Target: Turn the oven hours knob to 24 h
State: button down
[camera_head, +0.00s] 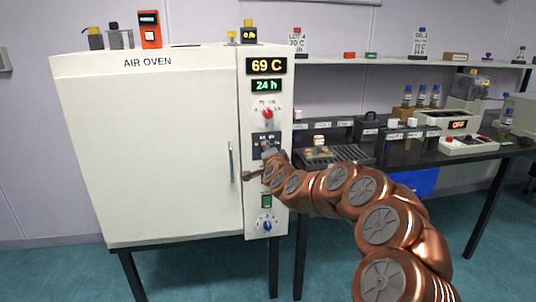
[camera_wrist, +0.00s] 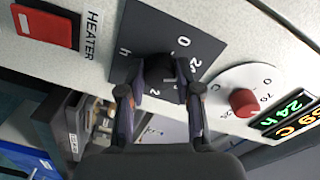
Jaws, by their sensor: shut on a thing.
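The white air oven (camera_head: 150,150) stands at the left on dark legs. Its hours dial is a dark plate (camera_head: 277,138) on the right-hand panel, below the red-knob temperature dial. In the wrist view the plate (camera_wrist: 135,38) carries pale numbers and an "h". My gripper (camera_head: 267,149) is at this dial. In the wrist view its two fingers (camera_wrist: 159,92) are shut on the dark hours knob (camera_wrist: 158,70), one on each side. The knob is partly hidden, and I cannot read its pointer. The green hours display (camera_head: 266,86) reads 24 h.
The red temperature knob (camera_head: 267,114) is just above my gripper, under a display (camera_head: 266,66) reading 69 C. A red heater switch (camera_wrist: 45,25) and a blue knob (camera_head: 267,226) are nearby. The door handle (camera_head: 231,162) is left of my gripper. A black bench (camera_head: 440,158) stands right.

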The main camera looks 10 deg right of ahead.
dwell(0.4)
jog(key=c, duration=0.8)
grip_release()
jog(key=shift+s+a+r, duration=0.1)
jog(key=shift+s, duration=2.9)
jog(key=shift+s+a+r, duration=0.1)
jog(key=shift+s, duration=2.9)
